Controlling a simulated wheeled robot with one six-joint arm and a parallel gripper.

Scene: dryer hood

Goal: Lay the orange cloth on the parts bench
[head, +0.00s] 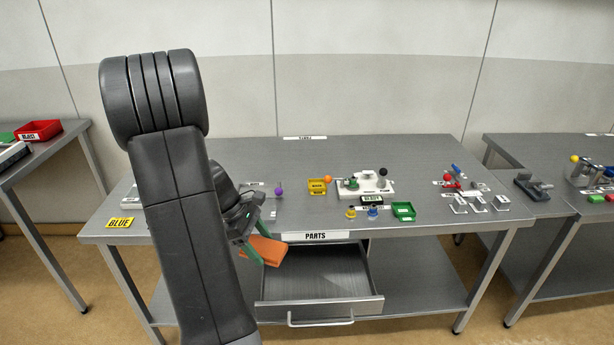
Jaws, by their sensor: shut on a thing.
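The orange cloth (268,250) is a small flat orange piece, held at the front edge of the parts bench. My gripper (258,252) has green fingers and is shut on the cloth. The cloth hangs tilted in front of the bench's front edge, left of the PARTS label and above the open drawer's left end in the picture. The parts bench (300,215) is a grey metal table marked PARTS. My arm hides part of the bench's left side.
An open drawer (318,307) juts out below the bench front. A yellow bin (317,187), a white fixture (366,184), a green tray (403,211) and several small parts stand on the bench's middle and right. Bare top shows along the back and far right front. Other benches flank it.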

